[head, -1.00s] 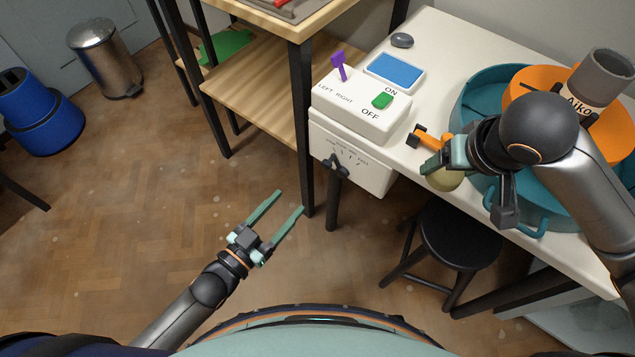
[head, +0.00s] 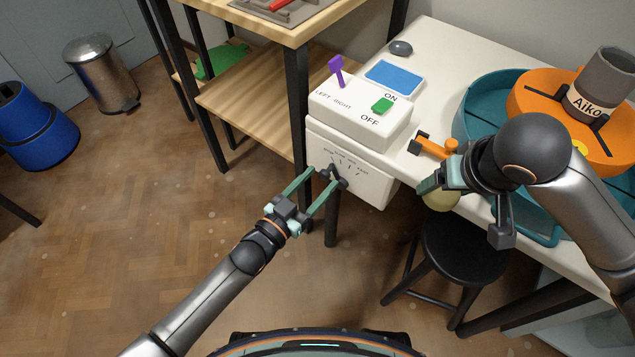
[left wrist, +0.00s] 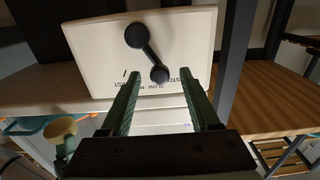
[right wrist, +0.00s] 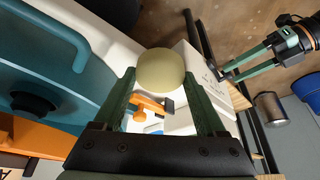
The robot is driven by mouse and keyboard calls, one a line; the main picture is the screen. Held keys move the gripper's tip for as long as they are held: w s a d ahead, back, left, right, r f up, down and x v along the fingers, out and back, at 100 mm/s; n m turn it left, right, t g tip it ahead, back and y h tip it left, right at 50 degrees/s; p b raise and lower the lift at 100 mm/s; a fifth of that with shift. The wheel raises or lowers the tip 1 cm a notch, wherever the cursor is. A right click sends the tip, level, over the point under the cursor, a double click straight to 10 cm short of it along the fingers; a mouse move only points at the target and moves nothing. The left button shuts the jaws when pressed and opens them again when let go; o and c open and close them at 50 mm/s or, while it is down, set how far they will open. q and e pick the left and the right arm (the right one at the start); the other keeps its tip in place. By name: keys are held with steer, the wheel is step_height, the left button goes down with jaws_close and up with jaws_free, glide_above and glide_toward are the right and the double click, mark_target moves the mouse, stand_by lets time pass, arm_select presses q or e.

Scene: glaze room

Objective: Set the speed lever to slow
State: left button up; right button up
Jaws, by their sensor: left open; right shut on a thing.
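The speed lever (head: 339,180) is a black bar with round ends on the front of the white control box (head: 360,122). Printed speed words show by it. In the left wrist view the lever (left wrist: 149,54) lies slantwise, its smaller end near the SLOW lettering. Which setting it points at I cannot tell for sure. My left gripper (head: 322,180) is open, its fingertips close to the lever. In the left wrist view the smaller end appears between the tips; contact is unclear. My right gripper (right wrist: 158,45) is shut on a pale round sponge-like thing (right wrist: 160,71).
An orange-and-black item (head: 433,147) lies on the white table (head: 440,65) near a teal basin (head: 475,110). A black stool (head: 462,248) stands below.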

arm_select(q)
steer(key=shift+w+d, duration=0.1)
steer(key=shift+w, duration=0.05)
steer(key=shift+c, duration=0.2)
jaws_close()
stand_by(0.4)
